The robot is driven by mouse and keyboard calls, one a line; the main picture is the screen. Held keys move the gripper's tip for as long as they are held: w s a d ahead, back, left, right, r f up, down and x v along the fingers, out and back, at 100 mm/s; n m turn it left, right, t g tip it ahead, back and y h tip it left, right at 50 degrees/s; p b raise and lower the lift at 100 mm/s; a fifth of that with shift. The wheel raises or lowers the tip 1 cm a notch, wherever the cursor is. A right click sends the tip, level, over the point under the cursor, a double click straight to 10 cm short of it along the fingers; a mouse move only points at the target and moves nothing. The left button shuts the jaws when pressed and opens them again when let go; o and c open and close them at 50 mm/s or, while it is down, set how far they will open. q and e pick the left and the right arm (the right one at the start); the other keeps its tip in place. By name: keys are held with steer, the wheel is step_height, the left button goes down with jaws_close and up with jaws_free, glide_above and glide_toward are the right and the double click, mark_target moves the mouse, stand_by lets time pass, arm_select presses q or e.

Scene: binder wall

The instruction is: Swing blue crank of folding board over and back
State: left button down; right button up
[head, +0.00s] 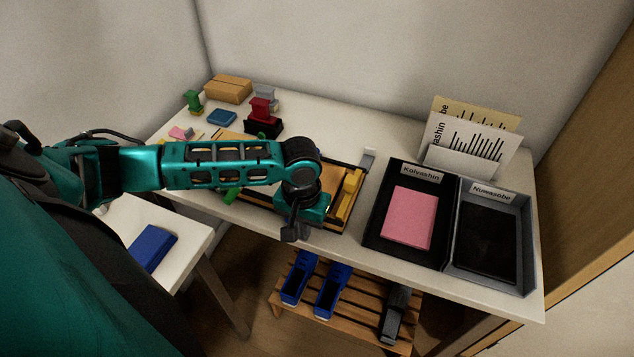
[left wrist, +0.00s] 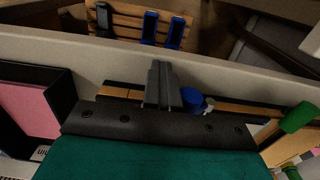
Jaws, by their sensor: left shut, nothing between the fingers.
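The folding board (head: 336,219) is a wooden panel with a dark frame on the table, and my left arm covers much of it in the head view. A yellow piece (head: 350,195) sits on its right part. The blue crank (left wrist: 192,98) shows as a round blue knob in the left wrist view, beside the fingers; I cannot tell if they touch it. In the head view it is hidden behind my arm. My left gripper (head: 290,236) points down at the board's front edge, shut and empty; its grey fingers (left wrist: 160,84) also show in the wrist view. My right gripper is not in view.
Right of the board stand a black tray (head: 371,227) with a pink pad and a grey tray (head: 527,240). Stamps (head: 262,110) and a cardboard box (head: 228,89) stand at the back left. Blue bins (head: 331,290) sit on a slatted shelf below.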

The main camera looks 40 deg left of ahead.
arm_select(q)
steer(key=shift+w+d+p, duration=0.2)
steer(key=shift+d+p, duration=0.2)
steer(key=shift+d, duration=0.55)
step_height(320, 180, up, 8)
stand_by(0.8)
